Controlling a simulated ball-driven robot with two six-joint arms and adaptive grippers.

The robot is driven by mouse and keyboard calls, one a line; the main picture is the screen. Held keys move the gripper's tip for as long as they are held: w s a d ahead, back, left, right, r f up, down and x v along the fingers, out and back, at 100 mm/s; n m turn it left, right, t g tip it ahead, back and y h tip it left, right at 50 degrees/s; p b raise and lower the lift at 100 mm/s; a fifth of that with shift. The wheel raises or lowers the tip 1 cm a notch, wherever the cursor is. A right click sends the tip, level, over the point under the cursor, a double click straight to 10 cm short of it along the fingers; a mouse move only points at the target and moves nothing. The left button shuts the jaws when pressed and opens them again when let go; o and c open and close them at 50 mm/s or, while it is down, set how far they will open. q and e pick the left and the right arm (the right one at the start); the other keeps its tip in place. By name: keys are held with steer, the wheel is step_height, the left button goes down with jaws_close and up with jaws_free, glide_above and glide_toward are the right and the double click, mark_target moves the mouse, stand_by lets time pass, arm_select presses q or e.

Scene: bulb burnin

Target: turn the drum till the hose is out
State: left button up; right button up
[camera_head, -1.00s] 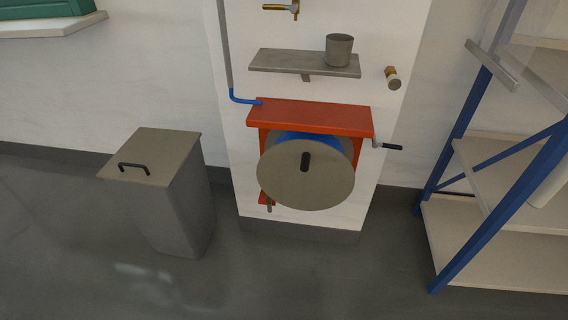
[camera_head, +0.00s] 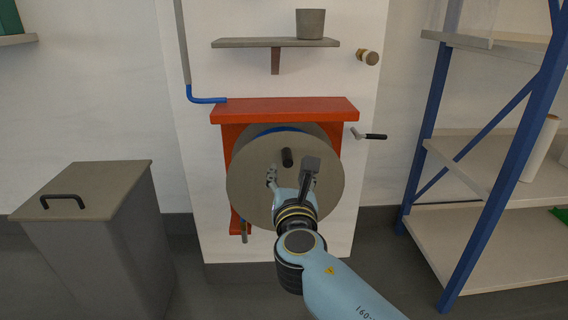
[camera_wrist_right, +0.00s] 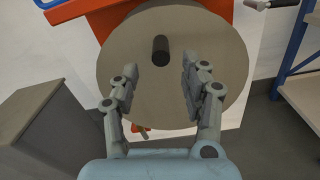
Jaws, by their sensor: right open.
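The hose drum (camera_head: 248,182) is a grey-brown disc with a dark peg handle (camera_head: 287,157) on its face. It hangs in a red bracket (camera_head: 285,109) on a white panel. A strip of blue hose shows behind the disc's top edge. My right gripper (camera_head: 291,178) is open in front of the disc, just below the peg. In the right wrist view the drum (camera_wrist_right: 215,40) fills the middle, and the peg (camera_wrist_right: 160,50) stands beyond and between the open fingertips (camera_wrist_right: 160,62), with nothing held. My left gripper is not in view.
A crank (camera_head: 370,136) sticks out right of the bracket. A shelf (camera_head: 250,43) with a grey cup (camera_head: 310,23) is above. A lidded bin (camera_head: 100,180) stands at left, and a blue-posted rack (camera_head: 500,180) at right. A small lever (camera_head: 245,232) hangs below the bracket.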

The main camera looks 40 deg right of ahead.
mark_target(288, 164)
steer(key=x, duration=0.6)
steer(key=shift+w+d+b, duration=0.1)
steer(key=shift+w+b, duration=0.05)
steer(key=shift+b, duration=0.2)
steer(key=shift+w+d, duration=0.35)
steer(key=shift+w, duration=0.2)
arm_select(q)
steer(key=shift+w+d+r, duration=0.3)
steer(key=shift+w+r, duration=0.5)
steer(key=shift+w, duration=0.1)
arm_select(e)
jaws_close()
